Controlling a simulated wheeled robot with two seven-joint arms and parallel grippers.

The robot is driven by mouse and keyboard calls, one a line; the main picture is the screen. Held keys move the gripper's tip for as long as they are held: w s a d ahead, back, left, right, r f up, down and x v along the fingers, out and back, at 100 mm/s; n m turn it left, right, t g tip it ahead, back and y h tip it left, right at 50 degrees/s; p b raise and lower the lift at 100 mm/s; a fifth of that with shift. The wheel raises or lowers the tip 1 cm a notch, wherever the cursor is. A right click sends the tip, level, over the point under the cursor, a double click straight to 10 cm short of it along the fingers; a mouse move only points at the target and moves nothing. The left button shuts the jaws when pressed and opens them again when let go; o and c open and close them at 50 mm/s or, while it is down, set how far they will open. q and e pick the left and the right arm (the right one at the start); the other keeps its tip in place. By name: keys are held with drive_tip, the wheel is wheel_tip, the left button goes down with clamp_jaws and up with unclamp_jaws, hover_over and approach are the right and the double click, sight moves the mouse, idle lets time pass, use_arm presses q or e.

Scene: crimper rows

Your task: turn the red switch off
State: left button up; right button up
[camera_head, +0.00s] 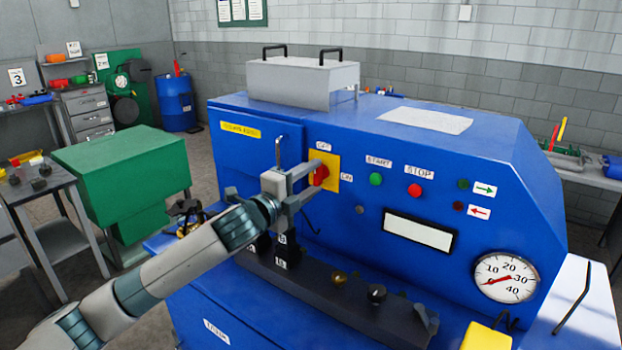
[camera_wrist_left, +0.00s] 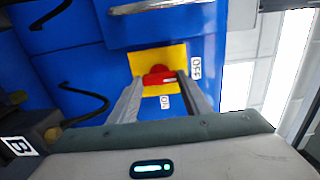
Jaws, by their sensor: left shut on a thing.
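The red switch (camera_head: 321,173) is a knob on a yellow plate (camera_head: 332,160) on the blue machine's front. An OFF label sits above the plate and an ON label to its right. My left gripper (camera_head: 316,177) reaches it from the left, with its fingers on either side of the knob, shut on it. In the left wrist view the red switch (camera_wrist_left: 160,77) shows between the two fingertips, with the OFF label (camera_wrist_left: 195,68) to the right and the ON label (camera_wrist_left: 164,102) below. The knob's exact angle is hard to tell. My right gripper is not in view.
A green START button (camera_head: 376,179) and a red STOP button (camera_head: 414,190) lie to the right of the switch. A dark rail (camera_head: 330,292) with several crimper parts runs below my gripper. A door handle (camera_head: 278,150) stands out on the left. A dial (camera_head: 506,278) is at lower right.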

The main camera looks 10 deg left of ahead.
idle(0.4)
use_arm(q)
drive_tip(key=o, duration=1)
drive_tip(key=shift+o, duration=0.2)
drive_tip(key=shift+b+v, duration=0.45)
drive_tip(key=shift+v, duration=0.4)
drive_tip(key=b+v, duration=0.5)
drive_tip(key=v, duration=1)
drive_tip(key=shift+s+a, duration=0.2)
drive_tip(key=shift+s, duration=0.05)
drive_tip(key=shift+f, duration=0.1)
